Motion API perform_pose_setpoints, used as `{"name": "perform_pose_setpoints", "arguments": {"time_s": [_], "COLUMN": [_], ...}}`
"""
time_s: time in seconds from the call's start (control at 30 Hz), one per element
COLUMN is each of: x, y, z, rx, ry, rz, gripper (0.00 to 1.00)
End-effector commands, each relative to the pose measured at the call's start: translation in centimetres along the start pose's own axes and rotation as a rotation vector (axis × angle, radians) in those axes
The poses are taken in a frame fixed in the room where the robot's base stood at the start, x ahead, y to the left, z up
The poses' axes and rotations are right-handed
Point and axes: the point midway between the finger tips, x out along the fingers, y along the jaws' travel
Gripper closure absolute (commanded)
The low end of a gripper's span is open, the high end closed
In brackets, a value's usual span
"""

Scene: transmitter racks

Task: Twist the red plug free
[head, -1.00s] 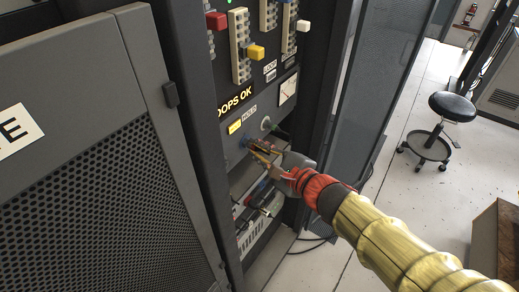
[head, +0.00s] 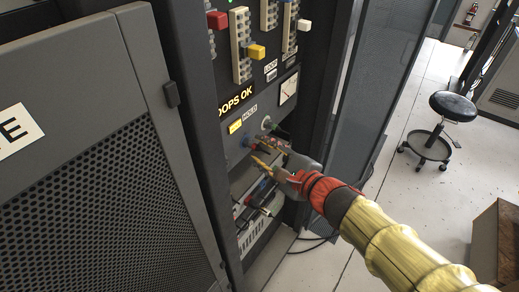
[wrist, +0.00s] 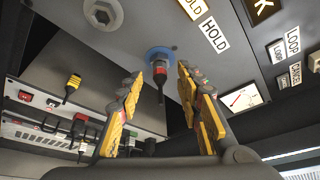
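The red plug (wrist: 160,76), a dark slim body with a red band, sits in a blue-ringed socket (wrist: 160,55) on the grey panel in the wrist view. My gripper (wrist: 160,80) is open, with one yellow-padded finger on each side of the plug. Gaps show between the plug and both fingers. My gripper also shows in the head view (head: 262,154), its fingers spread near the panel.
A pale metal connector (wrist: 103,14) stands on the panel left of the socket. A yellow-and-black plug (wrist: 73,85) and several cables sit in the lower bay. A perforated cabinet door (head: 110,190) stands to the left. The stool (head: 440,125) is away on open floor.

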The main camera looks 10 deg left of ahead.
Motion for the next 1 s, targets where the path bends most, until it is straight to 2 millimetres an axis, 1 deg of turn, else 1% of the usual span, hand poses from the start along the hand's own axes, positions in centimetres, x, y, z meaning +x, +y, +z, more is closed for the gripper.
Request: {"name": "perform_pose_setpoints", "arguments": {"time_s": [0.03, 0.3, 0.4, 0.5, 0.67, 0.87, 0.97, 1.0], "x": [-1.0, -6.6, -8.2, -9.3, -10.2, -10.4, -10.4, -10.4], "y": [-0.2, -0.2, -0.1, -0.1, 0.0, 0.1, 1.0, 1.9], "z": [0.0, -0.1, -0.1, -0.1, 0.0, 0.0, 0.2, 0.1], "rx": [-0.002, -0.001, -0.001, 0.000, 0.000, -0.004, -0.051, -0.083], "ry": [0.002, 0.002, 0.003, 0.001, 0.000, -0.001, -0.008, -0.009], "rz": [-0.004, -0.005, -0.004, -0.003, -0.001, 0.000, 0.032, 0.062], "gripper": [0.64, 0.64, 0.64, 0.64, 0.64, 0.64, 0.64, 0.64]}}
